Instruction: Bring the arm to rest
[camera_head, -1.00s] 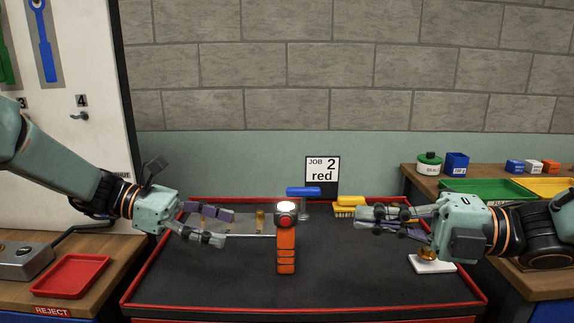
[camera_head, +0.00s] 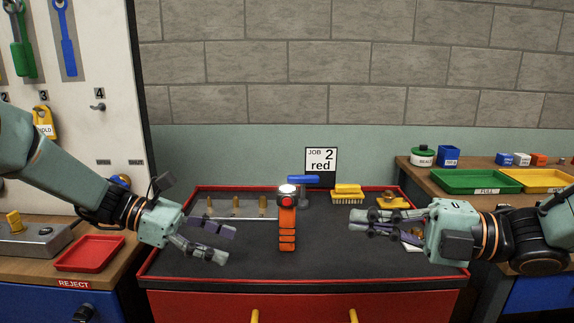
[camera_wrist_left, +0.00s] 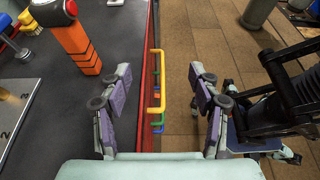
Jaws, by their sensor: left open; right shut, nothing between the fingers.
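My left arm reaches in from the left in the head view. Its gripper (camera_head: 218,241) is open and empty over the left front of the dark work surface (camera_head: 330,261). In the left wrist view its two fingers (camera_wrist_left: 162,95) stand wide apart, with the red edge and coloured handles below between them. My right gripper (camera_head: 358,220) comes in from the right, its fingers closed together with nothing between them, above the right part of the surface.
A red reject tray (camera_head: 90,252) lies left. Green (camera_head: 476,182) and yellow (camera_head: 545,180) trays lie right. The front middle of the surface is clear.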

